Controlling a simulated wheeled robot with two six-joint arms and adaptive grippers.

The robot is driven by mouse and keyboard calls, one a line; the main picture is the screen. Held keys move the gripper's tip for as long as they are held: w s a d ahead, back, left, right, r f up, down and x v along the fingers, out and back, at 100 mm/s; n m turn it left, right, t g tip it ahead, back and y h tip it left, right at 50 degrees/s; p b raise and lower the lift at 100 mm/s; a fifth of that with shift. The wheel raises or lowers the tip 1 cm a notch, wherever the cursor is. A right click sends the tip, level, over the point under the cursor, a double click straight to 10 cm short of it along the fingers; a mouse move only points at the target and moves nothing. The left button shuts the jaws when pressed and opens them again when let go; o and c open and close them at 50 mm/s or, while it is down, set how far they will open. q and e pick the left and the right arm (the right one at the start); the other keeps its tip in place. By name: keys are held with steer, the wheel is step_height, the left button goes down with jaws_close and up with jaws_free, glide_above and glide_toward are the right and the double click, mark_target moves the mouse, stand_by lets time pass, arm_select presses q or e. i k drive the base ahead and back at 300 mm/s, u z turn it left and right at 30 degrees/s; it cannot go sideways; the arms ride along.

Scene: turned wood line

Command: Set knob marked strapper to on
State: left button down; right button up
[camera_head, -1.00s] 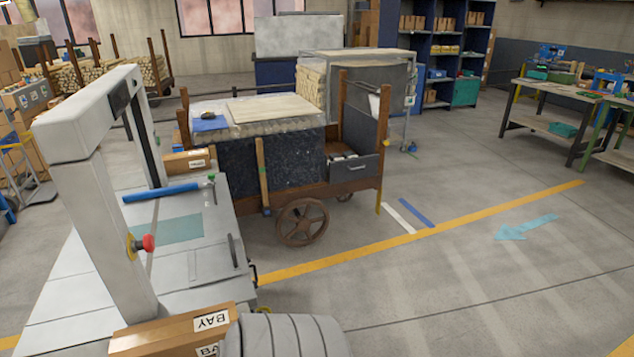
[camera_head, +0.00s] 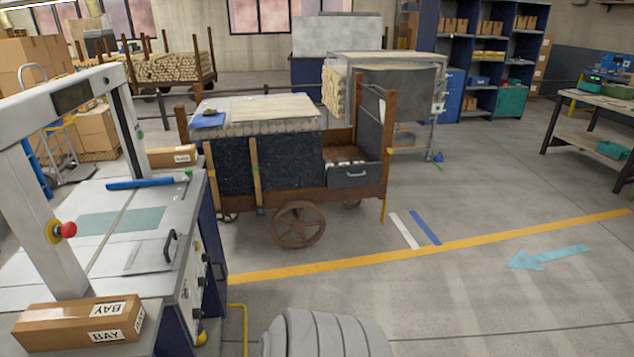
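A grey and white machine with an arch, which looks like the strapper (camera_head: 140,225), stands at the left of the head view. Its arch (camera_head: 40,215) carries a red push button on a yellow base (camera_head: 62,230). The machine's right side is seen at a steep angle, with a light panel (camera_head: 193,285) bearing several small dark fittings that may be knobs. Their labels and settings are too small to read. Neither of my grippers is in view.
A cardboard box marked BAY (camera_head: 80,322) lies on the machine's near end. A wooden cart (camera_head: 290,195) stands behind its right side. A low yellow rail (camera_head: 242,325) rises by the machine's near right corner.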

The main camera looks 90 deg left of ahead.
mark_target(197, 312)
steer(key=u, duration=2.75)
steer(key=i, duration=3.9)
steer(key=u, duration=3.45)
